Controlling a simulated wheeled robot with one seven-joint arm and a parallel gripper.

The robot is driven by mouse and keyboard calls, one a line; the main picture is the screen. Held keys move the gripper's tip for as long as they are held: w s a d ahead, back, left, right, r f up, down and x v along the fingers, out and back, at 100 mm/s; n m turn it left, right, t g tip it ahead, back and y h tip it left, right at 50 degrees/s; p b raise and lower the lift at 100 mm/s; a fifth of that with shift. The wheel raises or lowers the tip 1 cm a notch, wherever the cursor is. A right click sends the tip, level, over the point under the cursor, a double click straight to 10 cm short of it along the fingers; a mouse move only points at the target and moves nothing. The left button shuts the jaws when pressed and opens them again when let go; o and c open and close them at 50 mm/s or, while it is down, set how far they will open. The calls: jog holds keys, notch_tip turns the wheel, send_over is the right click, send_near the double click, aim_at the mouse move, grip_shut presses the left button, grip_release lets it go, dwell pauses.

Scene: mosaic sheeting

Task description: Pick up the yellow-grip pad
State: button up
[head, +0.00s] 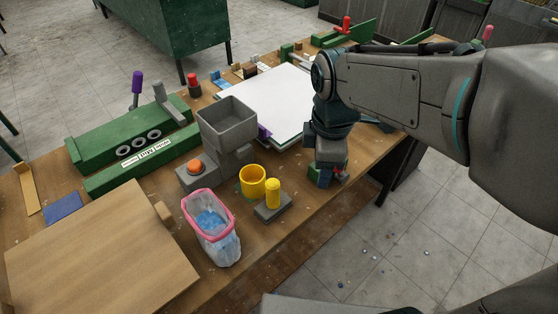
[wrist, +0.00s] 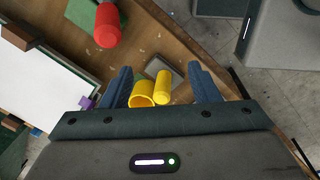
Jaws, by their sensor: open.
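The yellow-grip pad is a flat grey block with an upright yellow cylindrical grip (head: 273,193). It stands near the table's front edge in the head view, just right of a yellow cup (head: 252,181). In the wrist view its yellow grip (wrist: 162,84) shows between my fingers in the picture, beside the yellow cup (wrist: 141,94). My gripper (head: 325,178) is open and empty, to the right of the pad in the head view. In the wrist view its two dark blue fingers (wrist: 162,72) are spread apart. The pad's exact distance from the fingers is unclear.
A clear bin with a pink rim (head: 208,225) and a grey hopper (head: 228,124) with an orange button stand near the pad. A white board (head: 268,103) lies behind. A red-topped object (wrist: 107,25) shows at the wrist view's upper left. The table edge is close.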

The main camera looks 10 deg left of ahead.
aim_at(272, 192)
jog(key=a+n, duration=0.3)
jog(key=n, duration=0.1)
jog(key=a+n, duration=0.4)
jog(key=w+a+n+g+p, duration=0.1)
jog(key=a+n, duration=0.2)
jog(key=shift+a+r+n, duration=0.15)
jog(key=shift+r+n, duration=0.25)
jog(key=shift+a+f, duration=0.1)
jog(key=shift+f, duration=0.25)
notch_tip(272, 192, down, 13)
jog(key=shift+s+f+p, duration=0.1)
jog(key=shift+p, duration=0.55)
grip_shut()
